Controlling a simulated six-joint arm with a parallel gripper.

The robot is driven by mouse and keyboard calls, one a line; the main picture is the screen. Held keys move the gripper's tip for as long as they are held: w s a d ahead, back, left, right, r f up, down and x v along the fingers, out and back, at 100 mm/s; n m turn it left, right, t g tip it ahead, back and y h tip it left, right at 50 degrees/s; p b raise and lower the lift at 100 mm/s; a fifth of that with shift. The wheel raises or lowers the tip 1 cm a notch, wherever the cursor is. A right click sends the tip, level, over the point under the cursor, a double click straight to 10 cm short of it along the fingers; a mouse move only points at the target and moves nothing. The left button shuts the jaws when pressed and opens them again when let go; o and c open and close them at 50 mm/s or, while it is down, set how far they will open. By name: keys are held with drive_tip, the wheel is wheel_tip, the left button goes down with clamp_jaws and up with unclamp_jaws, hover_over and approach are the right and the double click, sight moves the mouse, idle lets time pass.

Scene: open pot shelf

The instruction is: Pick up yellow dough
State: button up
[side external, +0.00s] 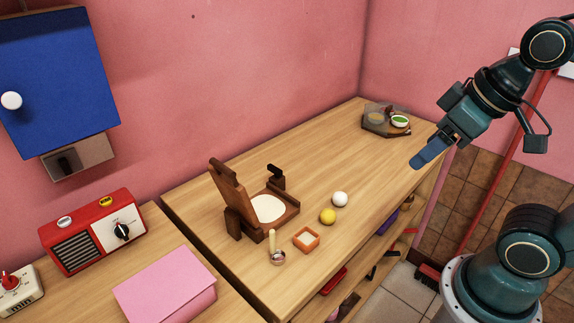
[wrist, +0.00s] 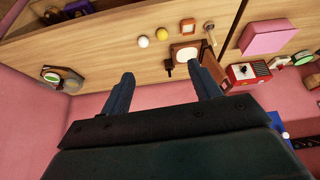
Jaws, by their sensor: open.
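The yellow dough (side external: 328,216) is a small ball on the wooden counter, right of the wooden press (side external: 292,208) and just in front of a white ball (side external: 340,199). In the wrist view the yellow dough (wrist: 162,34) lies beyond my fingertips, beside the white ball (wrist: 143,42). My gripper (side external: 430,153) is in the air over the right end of the counter, well apart from the dough. In the wrist view my gripper (wrist: 161,68) has its two blue fingers spread wide with nothing between them.
A small orange square dish (side external: 306,239) and a ladle (side external: 274,247) stand near the press, which holds a pale flat disc (side external: 268,208). A tray with bowls (side external: 386,121) is at the far end. The counter between the tray and the balls is clear. Shelves are below.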

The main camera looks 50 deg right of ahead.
drive_tip(key=w+f+n+g, duration=0.2)
drive_tip(key=w+f+n, duration=0.4)
drive_tip(key=w+n, duration=0.3)
drive_tip(key=w+f+n+g, duration=0.3)
drive_tip(key=w+f+n, duration=0.3)
drive_tip(key=w+n, duration=0.3)
drive_tip(key=n, duration=0.3)
drive_tip(key=shift+w+a+f, duration=0.2)
hover_over(328, 217)
drive_tip(key=shift+f, duration=4.3)
drive_tip(key=shift+f, duration=0.1)
drive_tip(key=shift+f, duration=2.45)
